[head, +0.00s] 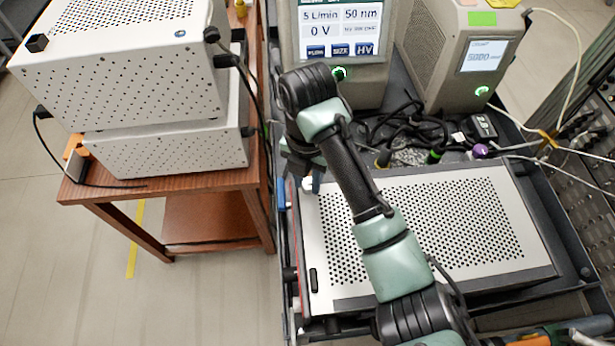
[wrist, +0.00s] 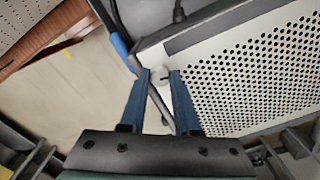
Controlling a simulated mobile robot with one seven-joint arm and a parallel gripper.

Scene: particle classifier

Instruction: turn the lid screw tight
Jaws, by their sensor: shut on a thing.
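The lid screw (wrist: 159,73) is a small pale knob with a dark mark, at the edge of the perforated white lid (wrist: 232,65) in the wrist view. My gripper (wrist: 160,76) has its two blue fingers on either side of the knob, shut on it. In the head view my gripper (head: 308,184) points down at the upper left corner of the white perforated box (head: 335,290). My wrist and arm hide most of the screw there. I cannot tell how deep the screw sits.
A brown wooden table (head: 190,185) with two stacked white instruments (head: 150,95) stands at the left. A display unit (head: 345,30) and a grey instrument (head: 470,75) stand behind the box. Black cables (head: 395,125) lie between them. A metal rack is at the right.

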